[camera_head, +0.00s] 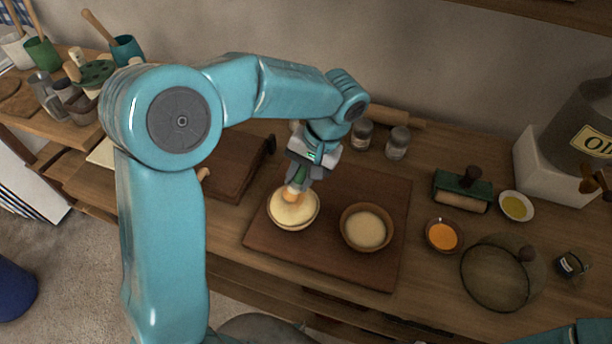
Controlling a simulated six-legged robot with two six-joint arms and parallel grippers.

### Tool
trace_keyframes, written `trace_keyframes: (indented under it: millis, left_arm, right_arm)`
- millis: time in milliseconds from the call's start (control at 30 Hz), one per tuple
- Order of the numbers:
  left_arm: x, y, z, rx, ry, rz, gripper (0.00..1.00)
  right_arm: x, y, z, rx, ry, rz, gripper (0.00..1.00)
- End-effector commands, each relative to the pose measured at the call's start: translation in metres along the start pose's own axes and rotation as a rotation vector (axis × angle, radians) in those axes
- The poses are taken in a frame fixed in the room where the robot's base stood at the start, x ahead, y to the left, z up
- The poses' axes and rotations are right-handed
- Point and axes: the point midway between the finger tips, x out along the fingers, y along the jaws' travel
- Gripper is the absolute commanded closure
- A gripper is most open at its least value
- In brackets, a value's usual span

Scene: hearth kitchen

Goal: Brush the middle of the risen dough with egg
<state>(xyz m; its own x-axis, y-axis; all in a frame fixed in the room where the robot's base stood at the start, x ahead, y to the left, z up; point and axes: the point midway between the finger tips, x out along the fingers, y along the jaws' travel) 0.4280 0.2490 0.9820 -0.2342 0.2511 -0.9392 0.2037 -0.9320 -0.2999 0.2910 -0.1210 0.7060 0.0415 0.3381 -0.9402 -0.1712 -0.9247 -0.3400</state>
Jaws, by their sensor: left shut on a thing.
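A bowl of pale risen dough (303,213) stands on the left part of a brown board (335,268). My left gripper (300,180) is over this bowl, pointing down, shut on a brush (291,194). Only the brush's orange-tinted lower end shows; it is at the dough's upper middle and seems to touch it. The jaws hide the rest of the brush. A second, brown bowl with pale dough (366,228) stands to the right on the same board. A small bowl of orange egg (442,236) stands right of the board. My right gripper is out of view.
The worktop's front edge is close below the board.

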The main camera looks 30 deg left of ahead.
Motion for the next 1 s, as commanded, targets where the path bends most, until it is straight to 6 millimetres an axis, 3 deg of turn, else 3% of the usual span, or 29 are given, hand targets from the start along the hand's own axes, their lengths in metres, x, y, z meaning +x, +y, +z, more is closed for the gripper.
trace_keyframes:
  millis: [200, 433, 800, 1000]
  left_arm:
    - [0.005, 0.0, 0.022, 0.003, -0.004, -0.001, 1.0]
    - [0.005, -0.001, 0.029, 0.001, -0.004, 0.0, 1.0]
    - [-0.002, 0.0, 0.001, 0.0, -0.005, 0.001, 1.0]
    - [-0.002, 0.001, -0.004, 0.0, -0.003, 0.001, 1.0]
  right_arm:
    - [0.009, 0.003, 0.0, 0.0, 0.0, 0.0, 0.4]
    - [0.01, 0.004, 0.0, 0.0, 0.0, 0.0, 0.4]
    - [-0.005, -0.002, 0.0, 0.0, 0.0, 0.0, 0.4]
    - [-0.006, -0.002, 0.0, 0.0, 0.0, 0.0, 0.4]
